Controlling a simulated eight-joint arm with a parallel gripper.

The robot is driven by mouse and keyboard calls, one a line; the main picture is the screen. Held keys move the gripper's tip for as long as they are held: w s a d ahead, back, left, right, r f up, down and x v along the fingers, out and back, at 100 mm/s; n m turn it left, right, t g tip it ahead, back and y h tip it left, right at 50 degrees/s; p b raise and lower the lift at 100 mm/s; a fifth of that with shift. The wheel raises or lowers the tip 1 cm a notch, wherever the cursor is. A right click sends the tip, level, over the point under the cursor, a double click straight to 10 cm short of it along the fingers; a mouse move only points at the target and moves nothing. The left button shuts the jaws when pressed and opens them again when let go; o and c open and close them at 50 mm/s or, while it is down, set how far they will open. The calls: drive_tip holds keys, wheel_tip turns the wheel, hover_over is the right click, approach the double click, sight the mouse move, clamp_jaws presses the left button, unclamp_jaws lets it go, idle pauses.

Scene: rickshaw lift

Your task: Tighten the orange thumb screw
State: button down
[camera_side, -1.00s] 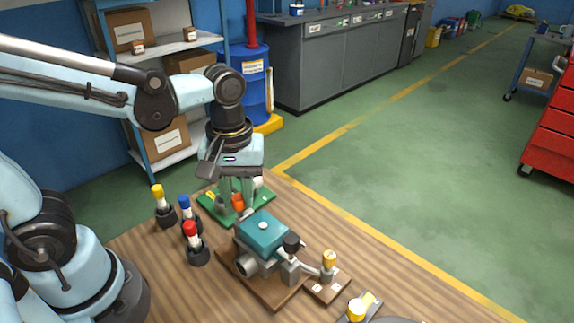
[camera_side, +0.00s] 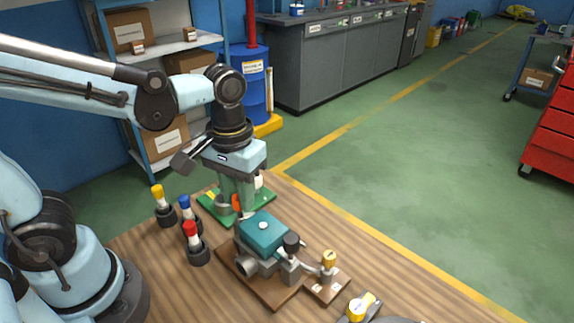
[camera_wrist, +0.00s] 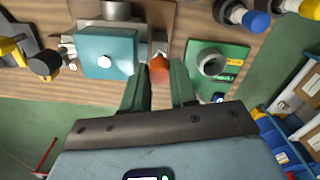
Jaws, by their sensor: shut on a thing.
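The orange thumb screw (camera_side: 237,203) is between the teal-topped unit and the green board (camera_side: 263,195). In the wrist view the orange screw (camera_wrist: 159,70) lies between the fingertips of my gripper (camera_wrist: 160,82). My gripper (camera_side: 237,205) points down and is shut on the screw, and the fingers hide part of it. The teal-topped unit (camera_side: 264,231) sits on a brown wooden base beside the screw. How far the screw is threaded in cannot be seen.
Red-, blue- and yellow-topped drivers (camera_side: 192,231) stand upright in black holders left of the unit. A yellow-knobbed post (camera_side: 328,262) stands right of it. A yellow-and-grey tool (camera_side: 362,305) lies at the front edge. The table's right side is mostly clear.

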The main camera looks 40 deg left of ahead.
drive_tip(key=m, duration=1.2)
idle(0.6)
drive_tip(key=c, duration=0.9)
unclamp_jaws()
wheel_tip(320, 180, up, 12)
